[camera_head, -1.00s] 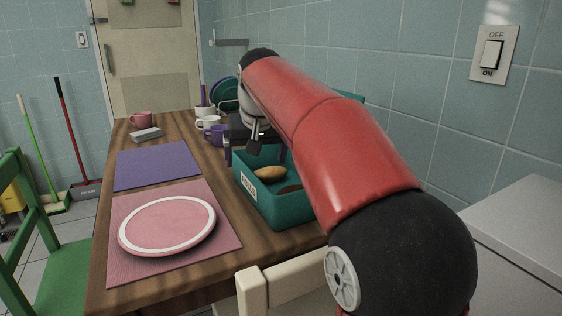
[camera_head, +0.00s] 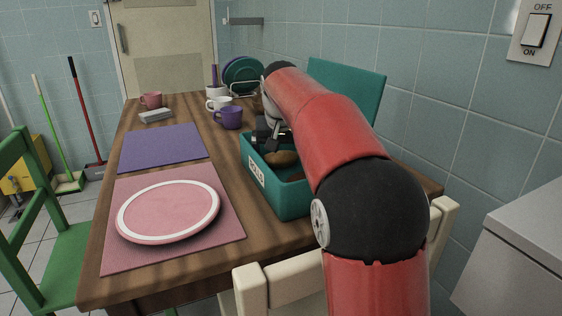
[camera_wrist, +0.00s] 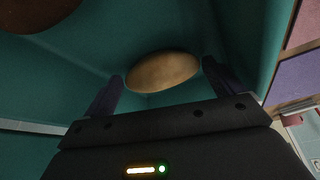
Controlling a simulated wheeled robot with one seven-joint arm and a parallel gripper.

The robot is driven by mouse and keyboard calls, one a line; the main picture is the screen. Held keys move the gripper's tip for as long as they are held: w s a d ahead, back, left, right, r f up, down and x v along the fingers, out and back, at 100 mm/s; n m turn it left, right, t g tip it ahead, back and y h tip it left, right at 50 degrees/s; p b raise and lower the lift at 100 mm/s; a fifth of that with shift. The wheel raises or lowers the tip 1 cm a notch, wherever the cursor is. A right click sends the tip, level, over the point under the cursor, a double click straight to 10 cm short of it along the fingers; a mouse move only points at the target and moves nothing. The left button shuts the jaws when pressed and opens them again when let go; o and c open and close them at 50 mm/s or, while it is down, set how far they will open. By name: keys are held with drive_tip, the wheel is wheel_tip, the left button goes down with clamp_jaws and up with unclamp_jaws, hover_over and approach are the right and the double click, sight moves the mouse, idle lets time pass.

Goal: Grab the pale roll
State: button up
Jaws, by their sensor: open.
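The pale roll (camera_wrist: 163,70) is a tan oval that lies in the teal box (camera_head: 292,199). In the wrist view it sits just past and between the tips of my gripper (camera_wrist: 160,82). The jaws are apart, with nothing held. In the head view my gripper (camera_head: 270,140) reaches down into the box from above, close to the pale roll (camera_head: 281,158). A darker brown roll (camera_wrist: 38,12) shows at the top left of the wrist view. The arm hides part of the box in the head view.
A pink plate (camera_head: 169,211) on a pink mat (camera_head: 120,262) and a purple mat (camera_head: 160,147) lie left of the box. A purple mug (camera_head: 229,118) and a white mug (camera_head: 217,103) stand just behind it. A light chair (camera_head: 253,293) stands at the table's front.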

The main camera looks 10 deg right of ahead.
drive_tip(key=shift+c, duration=0.2)
drive_tip(key=c, duration=0.7)
